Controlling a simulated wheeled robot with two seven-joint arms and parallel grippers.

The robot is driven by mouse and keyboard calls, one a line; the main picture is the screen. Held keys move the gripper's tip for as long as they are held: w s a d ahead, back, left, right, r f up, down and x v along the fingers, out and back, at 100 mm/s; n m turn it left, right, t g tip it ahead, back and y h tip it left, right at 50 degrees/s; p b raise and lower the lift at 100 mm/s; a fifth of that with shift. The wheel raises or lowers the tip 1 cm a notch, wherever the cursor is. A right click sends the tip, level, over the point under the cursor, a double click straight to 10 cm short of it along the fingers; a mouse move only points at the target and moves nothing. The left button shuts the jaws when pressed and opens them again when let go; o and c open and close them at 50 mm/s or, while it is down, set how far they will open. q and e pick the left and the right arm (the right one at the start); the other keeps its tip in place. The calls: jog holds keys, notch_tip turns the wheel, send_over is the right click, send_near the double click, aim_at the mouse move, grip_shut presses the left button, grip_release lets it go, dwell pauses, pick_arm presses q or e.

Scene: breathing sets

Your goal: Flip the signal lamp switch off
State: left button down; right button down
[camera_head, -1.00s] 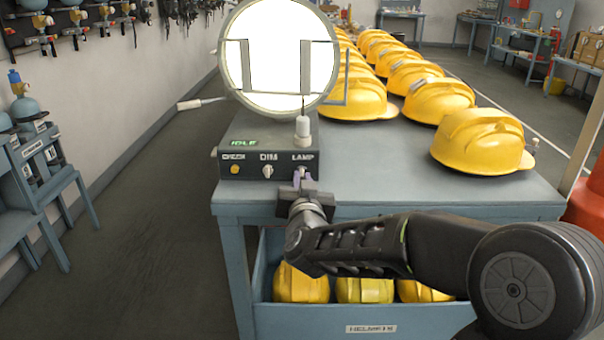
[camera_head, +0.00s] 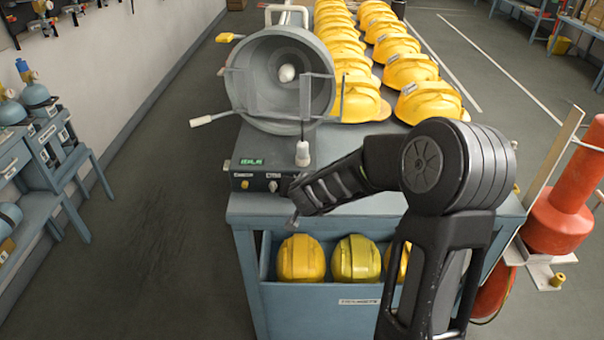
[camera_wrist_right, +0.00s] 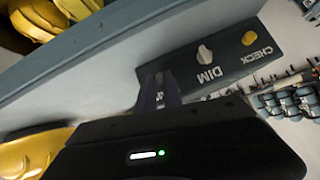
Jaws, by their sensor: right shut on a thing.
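The signal lamp (camera_head: 282,82) is a round grey housing on a control box at the near end of the table. Its face is dark, with a small white bulb visible inside. The control box (camera_head: 250,183) has a small green display and knobs. My wrist covers its lamp switch in the head view. In the right wrist view, my right gripper (camera_wrist_right: 160,92) has its fingers together at the panel (camera_wrist_right: 222,60), beside the DIM knob (camera_wrist_right: 205,54). It is shut on the lamp switch, which the fingers hide. My left gripper is not in view.
Rows of yellow helmets (camera_head: 428,102) fill the table behind and right of the lamp. More helmets (camera_head: 301,258) sit in the bin (camera_head: 340,300) below. A red cylinder (camera_head: 565,205) stands at right. The floor at left (camera_head: 160,220) is clear.

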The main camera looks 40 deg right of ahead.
jog(key=shift+r+g+y+p, duration=0.2)
jog(key=shift+g+y+p, duration=0.1)
jog(key=shift+p, duration=0.05)
dwell(0.4)
jog(key=c, duration=1.5)
grip_release()
jog(key=shift+w+d, duration=0.1)
jog(key=v, duration=0.7)
jog(key=shift+s+r, duration=0.2)
jog(key=shift+r, duration=0.1)
